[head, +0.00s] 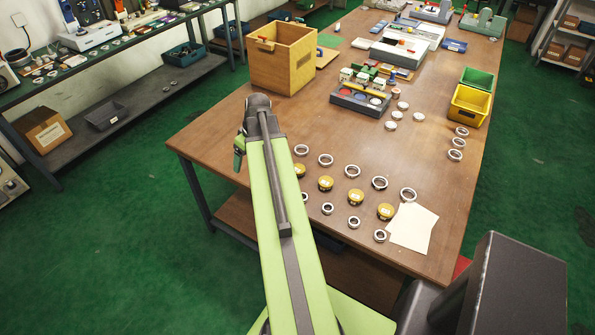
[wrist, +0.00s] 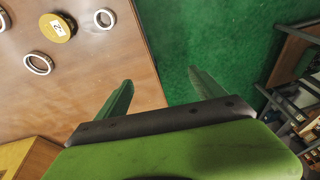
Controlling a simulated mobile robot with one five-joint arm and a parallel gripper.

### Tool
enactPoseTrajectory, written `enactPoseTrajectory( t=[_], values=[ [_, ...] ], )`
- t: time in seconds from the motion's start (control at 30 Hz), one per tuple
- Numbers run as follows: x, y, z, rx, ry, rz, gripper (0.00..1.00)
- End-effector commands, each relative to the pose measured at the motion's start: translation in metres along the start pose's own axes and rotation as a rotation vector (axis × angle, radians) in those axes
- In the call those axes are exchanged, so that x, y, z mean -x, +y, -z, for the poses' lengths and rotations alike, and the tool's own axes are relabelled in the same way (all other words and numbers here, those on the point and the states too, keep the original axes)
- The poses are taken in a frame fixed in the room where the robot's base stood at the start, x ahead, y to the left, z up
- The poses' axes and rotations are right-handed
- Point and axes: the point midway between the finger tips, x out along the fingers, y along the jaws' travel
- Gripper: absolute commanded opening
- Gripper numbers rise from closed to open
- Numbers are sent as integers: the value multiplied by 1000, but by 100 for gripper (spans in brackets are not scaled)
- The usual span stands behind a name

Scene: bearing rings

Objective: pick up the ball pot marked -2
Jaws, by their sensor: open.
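Several yellow ball pots stand in a row on the brown table (head: 233,112) in the head view. In the wrist view one ball pot (wrist: 57,28) has a white label with what looks like a turned 2; a minus sign is not clear. My gripper (wrist: 163,92) is open and empty, at the table's left edge, apart from the pots.
Metal rings lie beside the pots, such as one ring (wrist: 38,63) and another ring (wrist: 104,19). White paper (head: 413,228) lies at the near right. A wooden box (head: 283,60) stands behind my gripper. Green floor (head: 130,210) is clear left of the table.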

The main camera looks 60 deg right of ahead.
Motion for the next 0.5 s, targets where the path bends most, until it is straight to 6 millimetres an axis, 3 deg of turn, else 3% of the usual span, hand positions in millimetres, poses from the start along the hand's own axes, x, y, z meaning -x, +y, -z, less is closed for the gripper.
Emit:
enactPoseTrajectory(
  t=[0.03,0.1,0.2,0.33,0.5],
  values=[
    [12,46,-25,-20,27,-14,79],
    [27,93,-59,-23,62,-31,79],
    [46,140,-101,-24,100,-58,79],
    [60,172,-135,-21,127,-84,79],
    [63,180,-144,-17,135,-91,79]
  ],
)
